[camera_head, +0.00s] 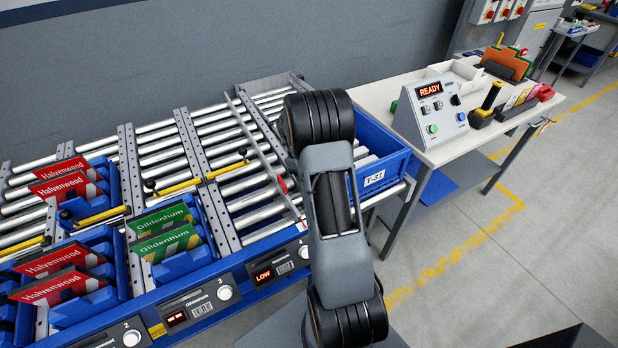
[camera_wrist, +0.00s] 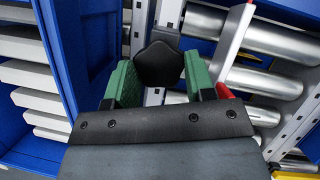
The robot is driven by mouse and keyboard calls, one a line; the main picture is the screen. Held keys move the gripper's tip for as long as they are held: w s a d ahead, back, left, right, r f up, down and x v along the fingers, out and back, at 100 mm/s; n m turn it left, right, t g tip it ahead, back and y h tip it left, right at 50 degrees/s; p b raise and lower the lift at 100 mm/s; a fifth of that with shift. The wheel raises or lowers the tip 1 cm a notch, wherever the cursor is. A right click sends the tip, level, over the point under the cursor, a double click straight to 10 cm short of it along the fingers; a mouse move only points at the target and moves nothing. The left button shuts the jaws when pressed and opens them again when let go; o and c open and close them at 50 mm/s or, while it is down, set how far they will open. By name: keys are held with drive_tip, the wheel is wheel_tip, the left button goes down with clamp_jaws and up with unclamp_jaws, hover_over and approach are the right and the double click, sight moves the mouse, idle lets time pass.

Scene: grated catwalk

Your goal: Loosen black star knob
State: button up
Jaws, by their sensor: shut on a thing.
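The black star knob (camera_wrist: 160,62) shows in the wrist view between the two green finger pads of my gripper (camera_wrist: 159,82). My gripper is shut on it, one pad on each side. Metal rails are close around the knob. In the head view my own arm covers the knob and my gripper, so I cannot see there how they meet. How far the knob is turned cannot be told.
A blue bin (camera_head: 384,160) labelled T-31 stands at the rack's right end. Roller lanes (camera_head: 240,185) and blue bins with Halvenwood and Gildenhum boxes (camera_head: 165,235) lie left. A workbench (camera_head: 440,152) with a READY control box (camera_head: 432,112) stands right, beyond open floor.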

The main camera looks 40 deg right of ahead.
drive_tip(key=o, duration=0.9)
drive_tip(key=shift+r, duration=0.1)
drive_tip(key=v, duration=1.3)
drive_tip(key=shift+w+r+b, duration=0.15)
drive_tip(key=shift+r+b, duration=0.15)
